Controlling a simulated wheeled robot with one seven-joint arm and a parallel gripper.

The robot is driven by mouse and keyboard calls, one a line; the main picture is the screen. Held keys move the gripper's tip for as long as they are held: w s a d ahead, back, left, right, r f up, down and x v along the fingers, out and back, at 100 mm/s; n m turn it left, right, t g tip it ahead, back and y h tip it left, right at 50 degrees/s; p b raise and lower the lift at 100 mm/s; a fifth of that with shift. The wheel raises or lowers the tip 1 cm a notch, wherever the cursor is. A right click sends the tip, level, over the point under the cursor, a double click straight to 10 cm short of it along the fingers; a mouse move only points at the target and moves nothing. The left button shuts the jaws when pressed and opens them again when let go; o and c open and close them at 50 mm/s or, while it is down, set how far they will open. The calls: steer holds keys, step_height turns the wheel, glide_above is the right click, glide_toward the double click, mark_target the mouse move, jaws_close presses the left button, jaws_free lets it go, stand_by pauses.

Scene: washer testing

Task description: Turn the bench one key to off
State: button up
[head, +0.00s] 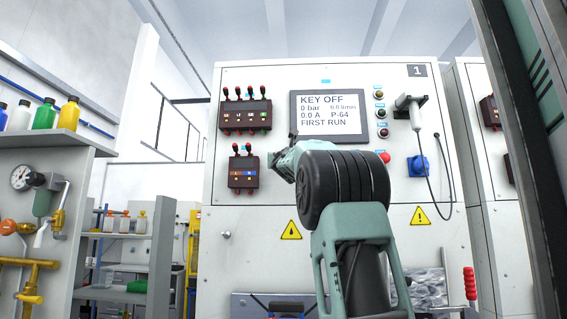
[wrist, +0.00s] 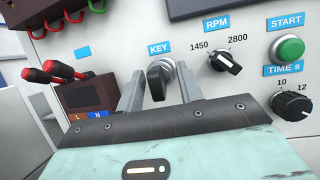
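The bench one panel (head: 340,80) carries a "1" plate at its upper right. Its screen (head: 327,116) reads KEY OFF, 0 bar, 0.0 A. In the wrist view the dark key (wrist: 160,80) sits in a round metal collar under the blue KEY label, its grip roughly upright. My gripper (wrist: 161,82) is open, one finger on each side of the key, with a visible gap on both sides. In the head view my arm hides the key; only part of my gripper (head: 285,158) shows.
Right of the key are the RPM knob (wrist: 224,60), green START button (wrist: 288,48) and TIME knob (wrist: 291,106). Red-handled switches (wrist: 60,74) stand close on the left. A second cabinet (head: 477,160) adjoins on the right. A bottle shelf (head: 60,143) is at far left.

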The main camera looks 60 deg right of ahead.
steer(key=b+v, duration=0.4)
steer(key=v, duration=1.3)
steer(key=shift+a+b, duration=0.15)
steer(key=shift+b, duration=0.15)
steer(key=shift+s, duration=0.1)
